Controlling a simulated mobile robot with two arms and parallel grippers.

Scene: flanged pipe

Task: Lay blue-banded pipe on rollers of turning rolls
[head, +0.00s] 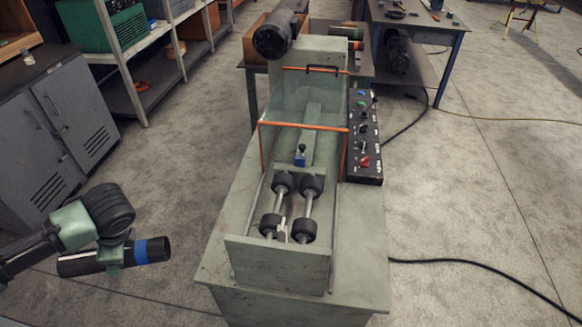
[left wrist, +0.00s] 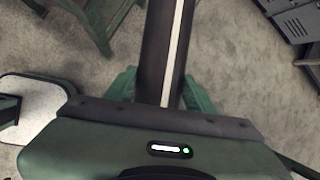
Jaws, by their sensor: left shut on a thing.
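The blue-banded pipe (head: 152,250) is dark, with a blue band near its right end. It lies roughly level in the air at the lower left of the head view, left of the machine. My left gripper (head: 113,262) is shut around its middle. In the left wrist view the pipe (left wrist: 166,50) shows a pale lengthwise stripe and passes between my green fingers. The turning rolls (head: 245,255) are a grey-green machine in the centre. Their black rollers (head: 304,229) sit in pairs on two shafts and are bare. My right gripper is out of view.
An orange bar (head: 305,127) crosses the machine behind the rollers, with a small blue-topped part (head: 300,157) near it. A control panel (head: 365,140) stands on the right. Grey cabinets (head: 55,130) are at left. Other banded pipes (head: 345,32) lie behind. Floor between pipe and machine is clear.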

